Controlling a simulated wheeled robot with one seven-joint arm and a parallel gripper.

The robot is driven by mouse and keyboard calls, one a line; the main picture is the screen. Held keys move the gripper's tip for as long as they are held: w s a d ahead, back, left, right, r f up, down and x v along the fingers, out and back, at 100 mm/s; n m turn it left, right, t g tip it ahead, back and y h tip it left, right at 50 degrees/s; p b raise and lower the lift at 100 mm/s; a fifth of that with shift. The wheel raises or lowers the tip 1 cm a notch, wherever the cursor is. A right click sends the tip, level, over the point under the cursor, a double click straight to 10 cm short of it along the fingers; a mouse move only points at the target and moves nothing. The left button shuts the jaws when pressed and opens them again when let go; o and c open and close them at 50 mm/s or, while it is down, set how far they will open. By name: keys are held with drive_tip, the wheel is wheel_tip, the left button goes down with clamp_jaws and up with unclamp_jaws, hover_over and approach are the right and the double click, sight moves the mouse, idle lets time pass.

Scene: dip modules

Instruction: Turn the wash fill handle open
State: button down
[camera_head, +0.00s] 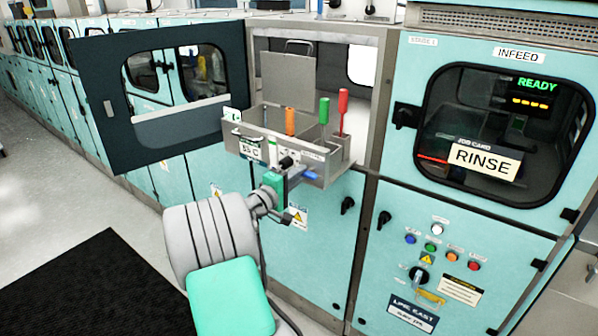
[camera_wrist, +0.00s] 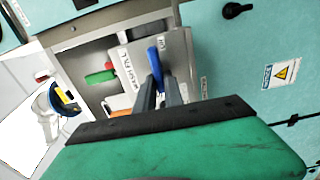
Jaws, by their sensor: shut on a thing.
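The wash fill handle is a small blue lever (camera_wrist: 154,60) on the grey front panel (camera_wrist: 180,50) beside a "WASH FILL" label (camera_wrist: 124,70). In the head view its blue end (camera_head: 310,176) shows at the lower front of the open bay's tray. My gripper (camera_wrist: 158,85) is shut on the blue handle, with a dark finger on each side of its lower part. In the head view my gripper (camera_head: 293,172) is at the tray front, and its fingers are partly hidden by my wrist. The handle's pivot is not clear.
The grey tray (camera_head: 340,158) holds orange (camera_head: 290,122), green (camera_head: 324,110) and red (camera_head: 343,98) handled tools. An open dark door (camera_head: 120,95) swings out to the left. The infeed cabinet (camera_head: 470,200) with buttons stands right. A black mat (camera_head: 100,285) lies on the floor.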

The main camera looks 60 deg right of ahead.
idle(0.6)
drive_tip(key=c, duration=1.4)
unclamp_jaws()
drive_tip(key=shift+c, duration=0.2)
drive_tip(key=w+a+b, duration=0.1)
drive_tip(key=a+b, duration=0.1)
drive_tip(key=a, duration=0.5)
drive_tip(key=shift+a, duration=0.4)
